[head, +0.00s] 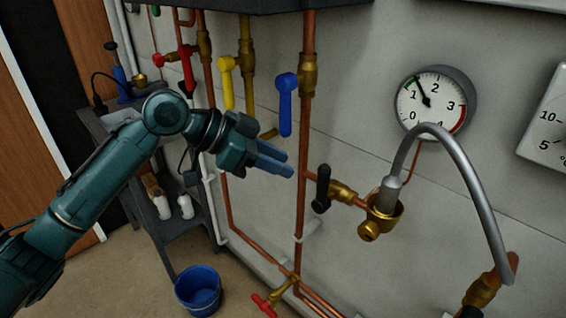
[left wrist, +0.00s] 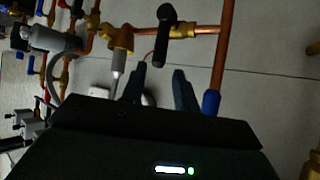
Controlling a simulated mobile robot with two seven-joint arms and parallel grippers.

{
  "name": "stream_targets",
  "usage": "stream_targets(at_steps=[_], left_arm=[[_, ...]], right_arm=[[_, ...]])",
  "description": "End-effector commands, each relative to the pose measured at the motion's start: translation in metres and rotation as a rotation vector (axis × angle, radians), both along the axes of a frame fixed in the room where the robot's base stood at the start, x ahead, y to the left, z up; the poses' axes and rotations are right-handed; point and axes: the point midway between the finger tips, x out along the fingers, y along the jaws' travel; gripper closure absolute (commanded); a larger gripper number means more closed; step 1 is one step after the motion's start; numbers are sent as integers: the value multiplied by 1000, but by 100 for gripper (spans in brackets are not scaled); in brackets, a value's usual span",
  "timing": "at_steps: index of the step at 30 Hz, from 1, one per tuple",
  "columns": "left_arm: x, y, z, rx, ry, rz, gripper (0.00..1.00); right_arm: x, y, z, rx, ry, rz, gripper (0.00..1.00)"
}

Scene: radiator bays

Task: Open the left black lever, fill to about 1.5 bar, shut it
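The left black lever (head: 322,188) hangs straight down, across its side pipe, by a brass valve. In the left wrist view the lever (left wrist: 162,38) lies just beyond the gap between my fingertips. My left gripper (head: 291,163) is left of the lever in the head view, apart from it. Its fingers are spread and empty, as the left wrist view (left wrist: 158,74) shows. The round pressure gauge (head: 428,108) has its needle between 1 and 2, near 1.5. A grey hose (head: 455,155) arches from the brass fitting (head: 383,212) to a pipe lower right. My right gripper is out of view.
Blue (head: 286,100), yellow (head: 227,82) and red (head: 186,68) levers sit on pipes above and behind my left gripper. A blue bucket (head: 198,291) and a grey shelf cart (head: 165,240) stand left.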

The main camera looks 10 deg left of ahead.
Motion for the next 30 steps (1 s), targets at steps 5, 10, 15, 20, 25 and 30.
stream_targets(at_steps=[5, 10, 15, 20, 25, 30], left_arm=[[0, 0, -1, 0, 0, 1, 70], [2, -6, -26, -30, 18, 49, 70], [1, -14, -86, -99, 48, 192, 70], [-11, -13, -144, -157, 65, 357, 70], [-39, -2, -202, -187, 77, 534, 70], [-83, 17, -252, -178, 76, 703, 70]], right_arm=[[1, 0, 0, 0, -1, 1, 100], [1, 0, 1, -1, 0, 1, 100], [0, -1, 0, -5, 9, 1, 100], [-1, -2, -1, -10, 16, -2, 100], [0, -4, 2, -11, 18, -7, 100], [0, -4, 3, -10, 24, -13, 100]])
